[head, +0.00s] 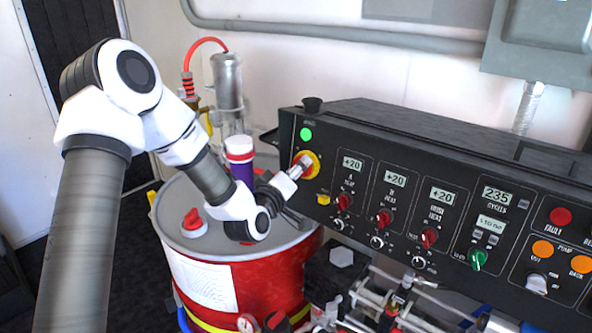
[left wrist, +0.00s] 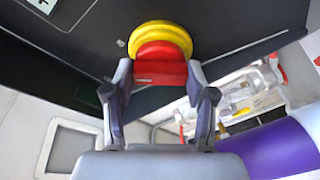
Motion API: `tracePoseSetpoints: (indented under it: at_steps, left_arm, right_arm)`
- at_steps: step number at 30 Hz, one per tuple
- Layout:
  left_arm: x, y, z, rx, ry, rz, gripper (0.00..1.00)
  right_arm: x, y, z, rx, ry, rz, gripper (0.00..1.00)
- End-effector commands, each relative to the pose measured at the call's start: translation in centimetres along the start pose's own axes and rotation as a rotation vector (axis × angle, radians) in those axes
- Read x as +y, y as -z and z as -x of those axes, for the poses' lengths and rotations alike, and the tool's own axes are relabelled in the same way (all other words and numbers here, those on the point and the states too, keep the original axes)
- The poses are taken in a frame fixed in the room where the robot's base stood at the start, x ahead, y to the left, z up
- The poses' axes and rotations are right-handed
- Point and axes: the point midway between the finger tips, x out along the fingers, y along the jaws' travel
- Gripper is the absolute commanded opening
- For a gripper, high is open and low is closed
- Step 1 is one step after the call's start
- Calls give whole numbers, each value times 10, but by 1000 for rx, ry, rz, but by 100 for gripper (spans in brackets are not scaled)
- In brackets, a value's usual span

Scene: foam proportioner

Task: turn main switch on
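The main switch (head: 309,165) is a red rotary handle on a round yellow plate at the left end of the black control panel. It also shows in the left wrist view (left wrist: 160,60), its red bar lying between my two fingertips. My left gripper (head: 296,172) reaches the switch from the front. A green lamp (head: 306,134) glows above the switch. My right gripper is not in view.
The black control panel (head: 420,150) carries displays, red knobs and buttons to the right. A red drum (head: 262,279) stands below my left forearm, with a purple and white cylinder (head: 241,165) close to the gripper. Hoses and fittings crowd the area under the panel.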

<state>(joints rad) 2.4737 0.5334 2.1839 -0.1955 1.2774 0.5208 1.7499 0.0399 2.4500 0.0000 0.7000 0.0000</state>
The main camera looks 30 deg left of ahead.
Motion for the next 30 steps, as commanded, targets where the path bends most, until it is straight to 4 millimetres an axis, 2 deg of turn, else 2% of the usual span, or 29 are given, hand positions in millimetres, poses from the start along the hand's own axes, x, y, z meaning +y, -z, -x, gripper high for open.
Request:
tracePoseSetpoints:
  at_steps: [6,11,19,20,21,22,30]
  left_arm:
    - [-1,0,0,1,-2,-8,21]
    - [-2,-1,0,2,-34,-108,21]
    - [0,1,0,1,-38,-128,21]
    - [0,1,0,1,-38,-129,63]
    - [0,1,0,1,-38,-128,77]
    - [0,1,0,1,-38,-128,81]
    - [0,0,0,1,-38,-127,81]
  right_arm:
    - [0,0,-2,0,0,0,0]
    - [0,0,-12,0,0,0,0]
    - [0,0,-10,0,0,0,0]
    - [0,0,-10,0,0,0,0]
    - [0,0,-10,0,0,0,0]
    - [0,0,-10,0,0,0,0]
    - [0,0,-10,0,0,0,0]
